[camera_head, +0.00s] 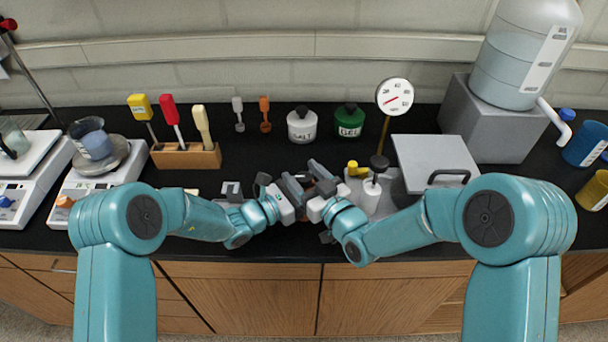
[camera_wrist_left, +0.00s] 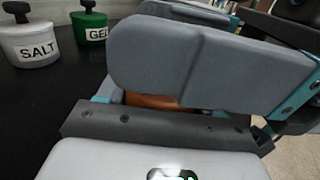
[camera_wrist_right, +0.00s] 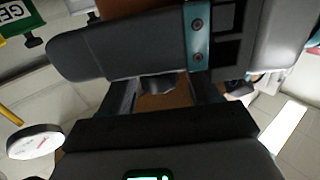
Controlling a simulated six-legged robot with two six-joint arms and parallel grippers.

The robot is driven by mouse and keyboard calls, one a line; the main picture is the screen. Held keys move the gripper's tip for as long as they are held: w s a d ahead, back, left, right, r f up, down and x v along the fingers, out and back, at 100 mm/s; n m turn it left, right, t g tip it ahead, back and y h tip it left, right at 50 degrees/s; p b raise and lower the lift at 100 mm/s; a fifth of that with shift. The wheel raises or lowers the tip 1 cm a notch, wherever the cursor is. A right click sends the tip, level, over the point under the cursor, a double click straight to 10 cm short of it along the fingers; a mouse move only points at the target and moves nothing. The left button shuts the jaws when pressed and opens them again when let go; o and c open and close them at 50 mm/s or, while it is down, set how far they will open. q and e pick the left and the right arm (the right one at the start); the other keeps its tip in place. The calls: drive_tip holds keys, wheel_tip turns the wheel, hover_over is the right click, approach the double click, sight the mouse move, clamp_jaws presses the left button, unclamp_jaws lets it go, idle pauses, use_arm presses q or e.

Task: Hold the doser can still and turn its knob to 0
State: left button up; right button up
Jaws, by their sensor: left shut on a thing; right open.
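The doser can is mostly hidden by my grippers. An orange-brown strip, apparently its body (camera_wrist_left: 152,101), shows between the fingers in the left wrist view. My left gripper (camera_head: 291,191) is shut on it above the front part of the bench. My right gripper (camera_head: 322,181) is open, close beside the left one. In the right wrist view a small dark piece, perhaps the knob (camera_wrist_right: 158,84), shows between its fingers. I cannot tell if they touch it. The knob's marks and setting are not visible.
Behind the grippers stand a white SALT jar (camera_head: 302,125) and a green GEL jar (camera_head: 349,121). A dial thermometer (camera_head: 394,97) rises to the right, near a grey lidded box (camera_head: 435,160). A wooden spatula block (camera_head: 186,157) stands left.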

drive_tip(key=c, duration=1)
drive_tip(key=shift+w+r+n+g+y, duration=0.1)
drive_tip(key=shift+n+g+y, duration=0.2)
drive_tip(key=shift+y, duration=0.1)
drive_tip(key=n+g+y, duration=0.2)
drive_tip(key=y, duration=0.1)
drive_tip(key=shift+n+g, duration=0.3)
drive_tip(key=shift+g, duration=0.1)
drive_tip(key=shift+n+g+y, duration=1.2)
drive_tip(key=shift+n+g, duration=0.2)
drive_tip(key=shift+g, duration=0.5)
drive_tip(key=o, duration=1)
